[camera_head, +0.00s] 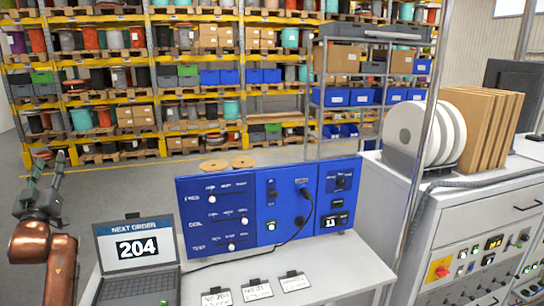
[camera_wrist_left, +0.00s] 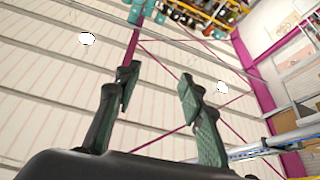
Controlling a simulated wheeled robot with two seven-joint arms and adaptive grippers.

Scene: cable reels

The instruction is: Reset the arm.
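My left gripper (camera_head: 48,168) is raised at the left edge of the head view, on a copper-coloured arm, pointing up. In the left wrist view its two dark green fingers (camera_wrist_left: 158,80) stand apart with nothing between them. My right gripper and arm are in neither view.
A laptop (camera_head: 137,256) reading "NEXT ORDER 204" stands right of my left arm. White reels (camera_head: 412,132) and brown boards (camera_head: 487,130) stand right. Stocked racks (camera_head: 170,90) stand behind.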

